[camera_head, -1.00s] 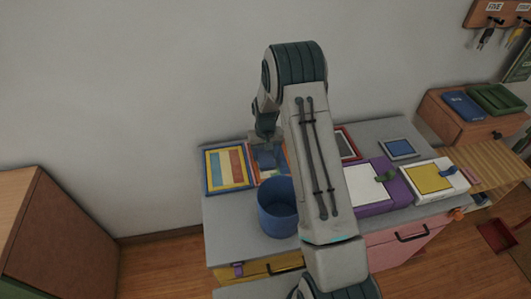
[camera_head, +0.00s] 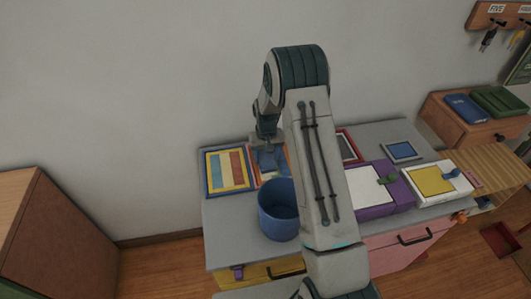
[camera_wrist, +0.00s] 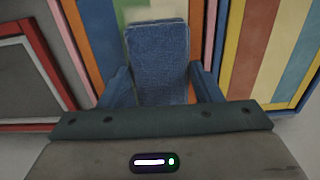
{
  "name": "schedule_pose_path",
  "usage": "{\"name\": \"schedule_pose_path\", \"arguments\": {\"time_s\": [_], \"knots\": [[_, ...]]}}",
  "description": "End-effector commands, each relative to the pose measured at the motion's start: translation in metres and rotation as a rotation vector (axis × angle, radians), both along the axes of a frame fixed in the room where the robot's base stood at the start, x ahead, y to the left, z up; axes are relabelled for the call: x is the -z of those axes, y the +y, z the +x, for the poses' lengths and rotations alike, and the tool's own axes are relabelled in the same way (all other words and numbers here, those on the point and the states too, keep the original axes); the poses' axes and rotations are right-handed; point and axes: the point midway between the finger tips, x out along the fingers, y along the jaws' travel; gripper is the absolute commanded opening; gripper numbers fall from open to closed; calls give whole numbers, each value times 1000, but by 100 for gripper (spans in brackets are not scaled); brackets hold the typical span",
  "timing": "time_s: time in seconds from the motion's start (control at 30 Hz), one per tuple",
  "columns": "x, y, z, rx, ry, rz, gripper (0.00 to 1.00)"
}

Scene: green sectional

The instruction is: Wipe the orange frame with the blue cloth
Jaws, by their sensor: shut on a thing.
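My gripper (camera_head: 267,142) is over the orange frame (camera_head: 286,163) at the back of the grey cabinet top. It is shut on the blue cloth (camera_wrist: 158,62), which sits between its two blue fingers in the wrist view. The cloth (camera_head: 268,160) also shows below the gripper in the head view. It lies over the middle of the striped picture in the orange frame, and whether it presses on it cannot be told. Cloth, gripper and arm hide much of the frame.
A blue striped frame (camera_head: 207,178) is close on the left, and a red frame (camera_head: 347,146) is on the right. A blue bin (camera_head: 277,222) stands in front. Purple (camera_head: 375,210) and white (camera_head: 437,197) boxes lie further right. The wall rises behind.

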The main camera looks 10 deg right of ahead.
Motion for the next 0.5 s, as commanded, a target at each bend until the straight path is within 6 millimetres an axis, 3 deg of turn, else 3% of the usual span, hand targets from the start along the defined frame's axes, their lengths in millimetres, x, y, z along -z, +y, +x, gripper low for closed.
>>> {"name": "schedule_pose_path", "arguments": {"time_s": [0.3, 0.5], "knots": [[2, 0, -22, 0, 1, 0, 38], [3, 0, -20, 0, 1, 0, 38]]}}
